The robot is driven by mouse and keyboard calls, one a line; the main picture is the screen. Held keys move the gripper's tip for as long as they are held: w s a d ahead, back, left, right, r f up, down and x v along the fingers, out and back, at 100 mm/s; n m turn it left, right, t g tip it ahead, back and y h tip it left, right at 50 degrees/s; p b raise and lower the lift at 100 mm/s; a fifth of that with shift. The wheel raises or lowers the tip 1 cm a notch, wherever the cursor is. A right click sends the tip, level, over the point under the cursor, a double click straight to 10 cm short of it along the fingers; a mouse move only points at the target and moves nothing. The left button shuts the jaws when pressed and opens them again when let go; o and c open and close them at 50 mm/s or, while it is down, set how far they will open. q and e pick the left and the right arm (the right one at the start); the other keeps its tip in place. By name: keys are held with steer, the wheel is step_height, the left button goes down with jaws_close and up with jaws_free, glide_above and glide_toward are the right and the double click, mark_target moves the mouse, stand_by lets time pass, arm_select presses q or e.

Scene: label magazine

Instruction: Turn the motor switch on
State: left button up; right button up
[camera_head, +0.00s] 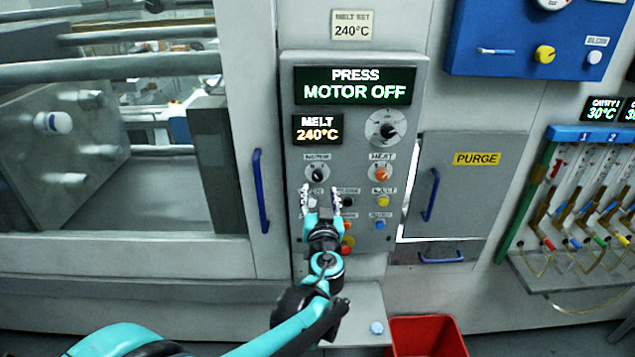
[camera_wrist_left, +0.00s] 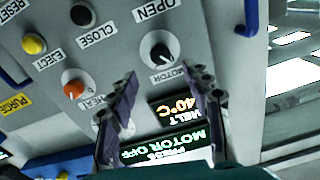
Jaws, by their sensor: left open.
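The motor switch (camera_head: 317,173) is a round black knob with a pale pointer mark on the grey control panel (camera_head: 421,75). In the wrist view the knob (camera_wrist_left: 160,52) appears upside down beside its MOTOR label. The green display (camera_head: 355,86) reads PRESS MOTOR OFF. My left gripper (camera_head: 321,197) is in front of the panel, just below the knob in the head view. Its two fingers are spread and empty. In the wrist view the left gripper (camera_wrist_left: 164,82) has the knob roughly centred beyond its fingertips, with no visible contact. My right gripper is out of view.
An orange heat knob (camera_head: 381,174), a yellow eject button (camera_head: 383,201) and a blue button (camera_head: 380,225) sit close by on the panel. A blue door handle (camera_head: 260,190) stands to the left. A red bin (camera_head: 428,336) is below.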

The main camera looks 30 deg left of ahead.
mark_target(318, 178)
arm_select(q)
steer(key=b+x, duration=0.1)
steer(key=x, duration=0.6)
steer(key=shift+w+a+f, duration=0.1)
steer(key=shift+w+a, duration=0.05)
jaws_close()
